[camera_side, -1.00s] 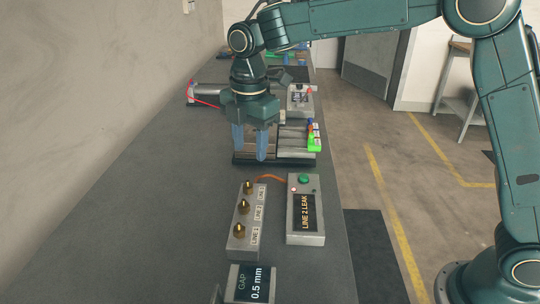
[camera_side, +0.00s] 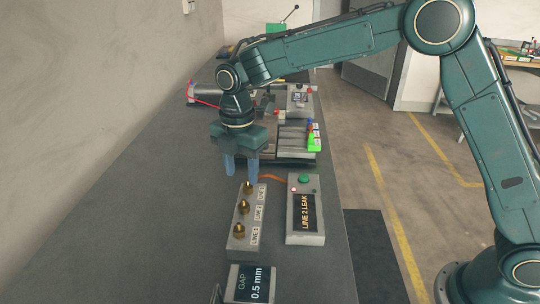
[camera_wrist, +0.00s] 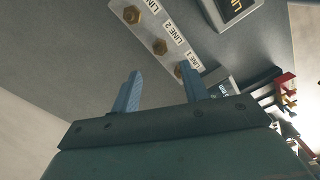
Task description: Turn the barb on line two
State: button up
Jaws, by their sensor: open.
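A grey manifold block (camera_side: 235,250) carries three brass barbs in a row with line labels. The middle barb (camera_side: 243,206) is line two; in the wrist view it sits beside the LINE 2 label (camera_wrist: 159,46). My gripper (camera_side: 241,176) is open and empty, fingers pointing down, just behind the block's far end near the far barb (camera_side: 249,187). The display box (camera_side: 305,239) reads LINE 2 LEAK, with a green button (camera_side: 303,180) and a lit lamp.
A gauge reading GAP 0.5 mm (camera_side: 250,284) stands in front of the block. Bare bench (camera_side: 150,220) is open to the left.

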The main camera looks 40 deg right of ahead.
aim_at(244, 200)
notch_tip(244, 200, down, 9)
jog(key=shift+f, duration=0.2)
dwell(0.3)
jog(key=shift+c, duration=0.3)
grip_shut()
